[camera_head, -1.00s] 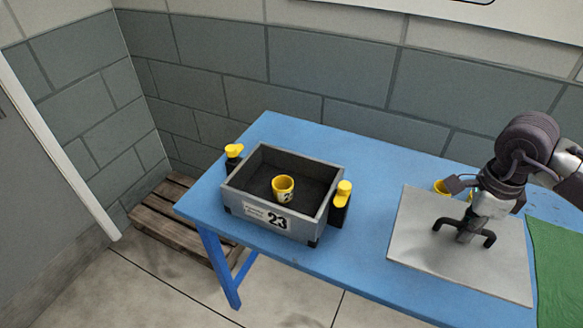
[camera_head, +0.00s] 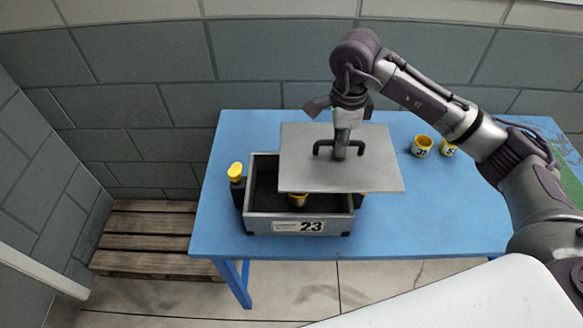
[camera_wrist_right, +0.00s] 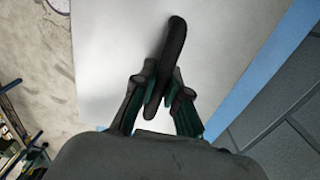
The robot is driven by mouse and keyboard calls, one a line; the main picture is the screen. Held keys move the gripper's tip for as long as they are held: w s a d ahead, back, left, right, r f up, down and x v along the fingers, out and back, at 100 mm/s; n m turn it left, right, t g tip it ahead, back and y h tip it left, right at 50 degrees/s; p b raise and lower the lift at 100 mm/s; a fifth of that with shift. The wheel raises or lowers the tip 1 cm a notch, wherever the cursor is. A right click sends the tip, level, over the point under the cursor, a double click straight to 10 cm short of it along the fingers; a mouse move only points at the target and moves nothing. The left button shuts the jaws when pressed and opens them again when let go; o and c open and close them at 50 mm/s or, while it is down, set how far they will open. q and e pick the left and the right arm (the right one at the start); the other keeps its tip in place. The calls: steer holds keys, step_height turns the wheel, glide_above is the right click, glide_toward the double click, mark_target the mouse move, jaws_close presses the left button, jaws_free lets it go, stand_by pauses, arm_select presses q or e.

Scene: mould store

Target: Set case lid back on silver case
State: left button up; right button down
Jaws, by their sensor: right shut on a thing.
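The silver case (camera_head: 252,224), marked 23, stands open on the blue table with a dark inside. A yellow cup (camera_head: 298,200) stands in it, partly hidden by the lid. The case lid (camera_head: 300,176) is a flat grey plate with a dark bar handle (camera_head: 325,147). It is held above the case, shifted to the right, covering the right part of the opening from view. My right gripper (camera_head: 341,150) is shut on the lid's handle; the right wrist view shows the fingers (camera_wrist_right: 158,95) on both sides of the bar. My left gripper is not in view.
The blue table (camera_head: 430,215) has free room right of the case. Two yellow cups (camera_head: 422,146) (camera_head: 447,148) stand at its back right, with a green mat (camera_head: 570,185) beyond. A yellow-topped latch (camera_head: 236,173) rises at the case's left side. A wooden pallet (camera_head: 150,235) lies on the floor.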

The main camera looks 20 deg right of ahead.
mark_target(299, 154)
steer(key=a, duration=0.1)
steer(key=a+f+p, duration=0.1)
steer(key=w+a+f, duration=0.1)
steer(key=a, duration=0.1)
steer(key=shift+a, duration=0.1)
steer(key=a, duration=0.1)
steer(key=a+f+p, duration=0.1)
steer(key=w+a+f, duration=0.1)
steer(key=a, duration=0.1)
steer(key=shift+w+f+p, duration=0.1)
steer(key=shift+f+p, duration=0.15)
steer(key=shift+p, duration=0.05)
steer(key=shift+a+f, duration=0.15)
steer(key=shift+f, duration=0.05)
arm_select(q)
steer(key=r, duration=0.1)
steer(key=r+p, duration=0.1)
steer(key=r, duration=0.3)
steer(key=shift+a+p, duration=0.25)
steer(key=shift+p, duration=0.1)
arm_select(e)
step_height(299, 154, down, 4)
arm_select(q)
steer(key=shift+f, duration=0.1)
arm_select(e)
steer(key=shift+f, duration=0.1)
